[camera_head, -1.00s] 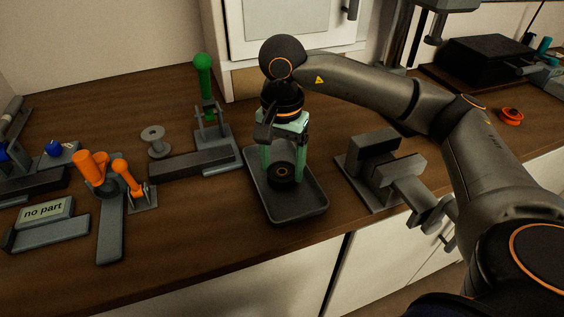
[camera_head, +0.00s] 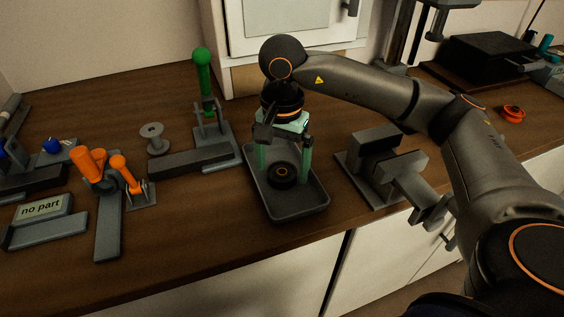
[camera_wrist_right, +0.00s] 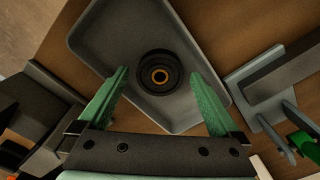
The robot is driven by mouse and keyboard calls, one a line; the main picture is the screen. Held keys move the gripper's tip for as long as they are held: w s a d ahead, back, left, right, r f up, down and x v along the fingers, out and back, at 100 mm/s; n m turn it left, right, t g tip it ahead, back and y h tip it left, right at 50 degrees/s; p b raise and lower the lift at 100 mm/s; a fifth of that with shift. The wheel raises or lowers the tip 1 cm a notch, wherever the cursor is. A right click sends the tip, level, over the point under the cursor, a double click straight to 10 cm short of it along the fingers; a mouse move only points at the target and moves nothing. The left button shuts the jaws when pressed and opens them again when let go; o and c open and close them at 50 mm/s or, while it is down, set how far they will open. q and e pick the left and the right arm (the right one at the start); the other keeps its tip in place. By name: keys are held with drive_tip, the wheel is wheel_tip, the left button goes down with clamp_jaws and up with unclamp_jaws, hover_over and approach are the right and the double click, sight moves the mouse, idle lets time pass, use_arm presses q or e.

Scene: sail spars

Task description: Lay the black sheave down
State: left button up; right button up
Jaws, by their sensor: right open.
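The black sheave (camera_head: 282,175) is a round black disc with an orange-brown ring at its centre. It lies flat in the dark grey tray (camera_head: 300,212) in the head view. The right wrist view also shows the sheave (camera_wrist_right: 160,74) flat on the bottom of the tray (camera_wrist_right: 95,45). My right gripper (camera_head: 283,178) is above the tray with its green fingers pointing down. Its fingers are spread apart on either side of the sheave, and the right wrist view shows clear gaps between the fingertips (camera_wrist_right: 158,72) and the sheave. My left gripper is not in view.
A grey vise-like block (camera_head: 385,168) stands right of the tray. Left of it are a green-handled clamp (camera_head: 205,85), a grey spool (camera_head: 153,138), orange-handled clamps (camera_head: 95,165) and a "no part" sign (camera_head: 41,209). An orange ring (camera_head: 512,114) lies far right. Bare wood shows in front.

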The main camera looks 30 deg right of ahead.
drive_tip(key=shift+r, duration=0.1)
drive_tip(key=shift+r+p, duration=2.3)
drive_tip(key=shift+r, duration=1.2)
drive_tip(key=shift+s+f, duration=0.15)
